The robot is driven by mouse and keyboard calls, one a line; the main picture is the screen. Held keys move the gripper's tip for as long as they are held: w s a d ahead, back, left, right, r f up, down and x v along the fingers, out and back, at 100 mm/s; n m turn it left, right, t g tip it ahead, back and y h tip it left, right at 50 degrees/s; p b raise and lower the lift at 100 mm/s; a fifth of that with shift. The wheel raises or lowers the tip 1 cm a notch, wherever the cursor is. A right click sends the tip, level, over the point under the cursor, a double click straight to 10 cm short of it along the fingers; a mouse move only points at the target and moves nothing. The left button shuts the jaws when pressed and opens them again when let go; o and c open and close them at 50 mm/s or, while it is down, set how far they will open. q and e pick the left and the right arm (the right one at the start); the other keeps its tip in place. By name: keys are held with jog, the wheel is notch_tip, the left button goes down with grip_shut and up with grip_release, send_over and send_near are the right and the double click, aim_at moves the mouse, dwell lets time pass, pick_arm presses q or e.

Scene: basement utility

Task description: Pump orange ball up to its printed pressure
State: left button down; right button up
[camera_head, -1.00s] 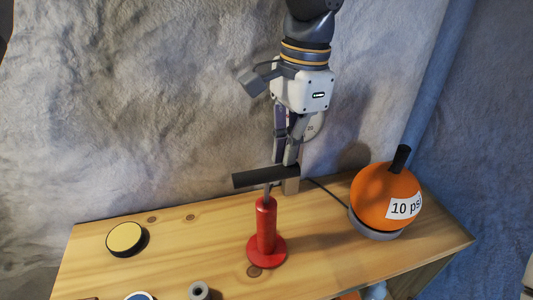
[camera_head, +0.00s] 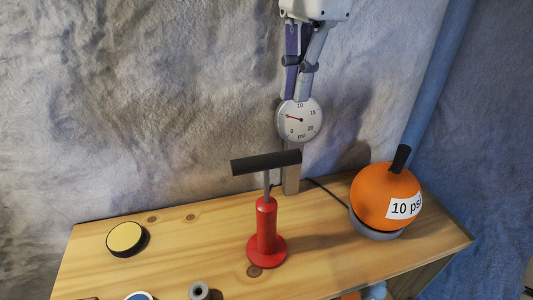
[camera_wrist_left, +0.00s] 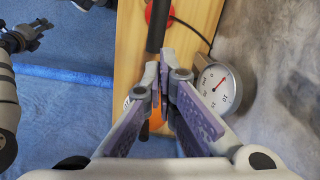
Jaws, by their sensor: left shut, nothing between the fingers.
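The orange ball (camera_head: 385,195) sits in a grey ring stand (camera_head: 372,232) at the table's right, labelled "10 psi", with a black piece on top. The red pump (camera_head: 266,232) stands upright left of it. Its black bar handle (camera_head: 266,162) is raised, with a length of rod showing. The round gauge (camera_head: 301,121) on a post behind has its needle near 5 psi, between 0 and 10. My left gripper (camera_head: 300,96) is shut and empty above the handle, at the gauge's top edge in the picture. My right gripper (camera_wrist_left: 25,38) seems to show in the left wrist view, fingers unclear.
The wooden table (camera_head: 190,245) also holds a yellow-topped black disc (camera_head: 125,238), a small grey spool (camera_head: 199,291) and a partly cut-off round item (camera_head: 139,296). A dark hose (camera_head: 328,193) runs toward the ball. A grey wall stands close behind.

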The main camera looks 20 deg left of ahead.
aim_at(270, 154)
dwell(0.4)
pick_arm(q)
jog(key=s+a, duration=0.2)
jog(key=shift+s+a+f, duration=0.25)
jog(key=shift+s+f, duration=0.05)
jog(key=shift+f, duration=0.1)
jog(key=f, duration=0.6)
jog(key=shift+s+a+f, duration=0.15)
jog(key=shift+s+a, duration=0.05)
jog(key=shift+a, duration=0.05)
jog(key=shift+f, duration=0.25)
